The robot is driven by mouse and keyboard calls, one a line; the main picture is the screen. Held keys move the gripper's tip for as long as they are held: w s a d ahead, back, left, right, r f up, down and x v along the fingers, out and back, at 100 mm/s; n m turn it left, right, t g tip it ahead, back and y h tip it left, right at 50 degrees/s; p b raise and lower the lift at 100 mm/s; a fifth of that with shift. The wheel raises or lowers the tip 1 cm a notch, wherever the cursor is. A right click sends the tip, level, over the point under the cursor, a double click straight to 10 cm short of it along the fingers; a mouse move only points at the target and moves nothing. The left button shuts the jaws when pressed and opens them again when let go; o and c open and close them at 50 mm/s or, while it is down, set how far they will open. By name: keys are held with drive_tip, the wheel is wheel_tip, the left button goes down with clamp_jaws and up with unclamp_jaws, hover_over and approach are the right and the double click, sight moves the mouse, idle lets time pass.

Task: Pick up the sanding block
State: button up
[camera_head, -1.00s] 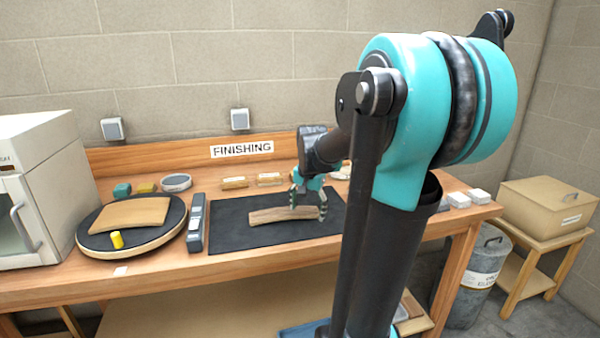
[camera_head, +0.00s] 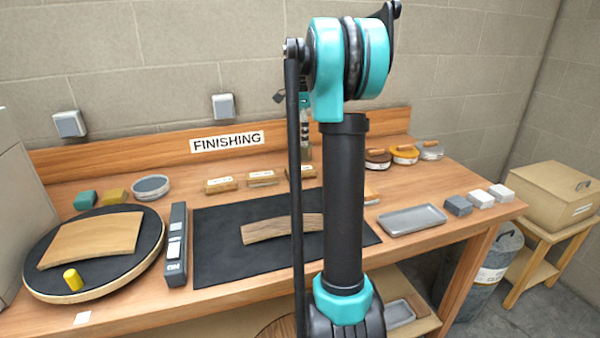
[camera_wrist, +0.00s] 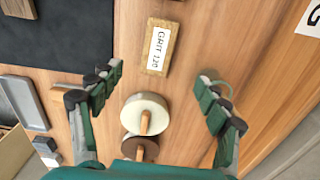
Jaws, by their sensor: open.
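Sanding blocks with white labels stand in a row at the back of the bench in the head view: a left one (camera_head: 220,185), a middle one (camera_head: 262,178) and a right one (camera_head: 306,171), partly behind my arm. In the wrist view a wooden block labelled "GRIT 120" (camera_wrist: 160,46) lies on the bench, beyond the gap between my fingers. My gripper (camera_wrist: 160,92) is open and empty, with one finger on each side of the picture. In the head view it is mostly hidden behind my arm, above the right end of the row.
Round discs with wooden handles, one cream (camera_wrist: 145,114) and one brown (camera_wrist: 139,148), stand near the block. A curved wood piece (camera_head: 268,230) lies on the dark mat (camera_head: 225,265). A grey tray (camera_head: 412,220) and small blocks (camera_head: 480,198) are at the right.

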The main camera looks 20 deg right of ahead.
hover_over(301, 168)
drive_tip(key=f, duration=0.7)
drive_tip(key=shift+w+a+f, duration=0.1)
drive_tip(key=shift+w+f, duration=0.1)
drive_tip(key=shift+f, duration=0.05)
drive_tip(key=shift+s+f, duration=0.2)
drive_tip(key=shift+f, duration=2.75)
drive_tip(key=c, duration=1.2)
drive_tip(key=shift+r, duration=0.1)
drive_tip(key=shift+c, duration=0.2)
wheel_tip(301, 168, up, 20)
